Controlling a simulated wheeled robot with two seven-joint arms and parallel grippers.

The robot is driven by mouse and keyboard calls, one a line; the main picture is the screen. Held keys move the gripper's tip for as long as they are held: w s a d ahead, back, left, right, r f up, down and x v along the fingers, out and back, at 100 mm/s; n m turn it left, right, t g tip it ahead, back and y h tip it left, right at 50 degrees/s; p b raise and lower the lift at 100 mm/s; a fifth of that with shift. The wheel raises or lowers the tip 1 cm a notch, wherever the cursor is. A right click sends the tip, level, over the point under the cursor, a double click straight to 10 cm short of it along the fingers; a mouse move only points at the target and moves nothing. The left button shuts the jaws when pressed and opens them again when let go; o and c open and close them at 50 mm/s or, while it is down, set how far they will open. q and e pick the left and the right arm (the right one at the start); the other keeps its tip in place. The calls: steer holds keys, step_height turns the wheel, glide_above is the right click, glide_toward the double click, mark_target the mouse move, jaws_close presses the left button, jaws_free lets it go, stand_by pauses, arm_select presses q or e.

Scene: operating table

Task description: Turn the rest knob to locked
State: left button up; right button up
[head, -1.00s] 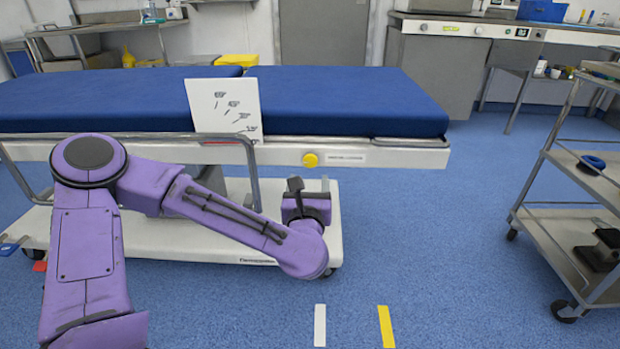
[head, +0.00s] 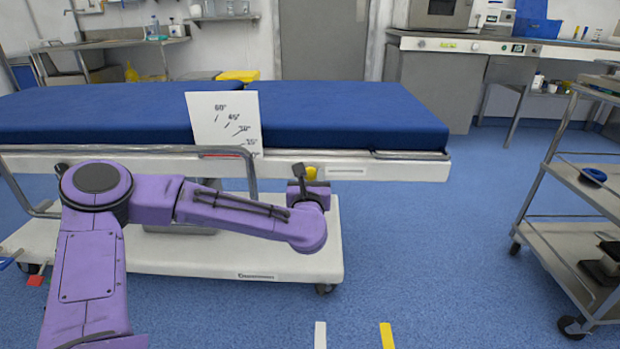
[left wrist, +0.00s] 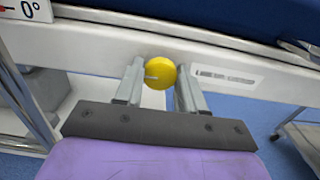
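The round yellow knob (head: 311,173) sits on the white side rail of the operating table, partly hidden by my left gripper. In the left wrist view the knob (left wrist: 160,72) shows a short pale mark pointing left. My left gripper (head: 304,180) is raised in front of the rail at the knob. In the left wrist view its two fingers (left wrist: 160,80) stand apart, one on each side of the knob, with nothing held. I cannot tell whether they touch it. A small label (left wrist: 226,77) is right of the knob; its words are unreadable. My right gripper is not in view.
A white angle board (head: 222,120) stands left of the knob against the blue table top (head: 350,108). A metal side rail (head: 120,149) runs along the table's left part. A shelved trolley (head: 565,225) stands at the right.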

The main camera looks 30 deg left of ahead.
arm_select(q)
steer(key=m+p, duration=0.2)
steer(key=m, duration=0.1)
steer(key=shift+r+m, duration=0.2)
steer(key=shift+m, duration=0.1)
steer(key=m+p, duration=0.3)
steer(key=m, duration=0.1)
steer(key=shift+m, duration=0.3)
steer(key=m+p, duration=0.4)
steer(key=m, duration=0.1)
steer(key=shift+d, duration=0.1)
steer(key=m+p, duration=0.2)
steer(key=m, duration=0.2)
steer(key=shift+f, duration=0.2)
steer(key=shift+f+m+p, duration=0.1)
steer(key=shift+m+p, duration=0.2)
steer(key=shift+m, duration=0.1)
steer(key=o, duration=1.1)
steer(key=shift+c, duration=0.2)
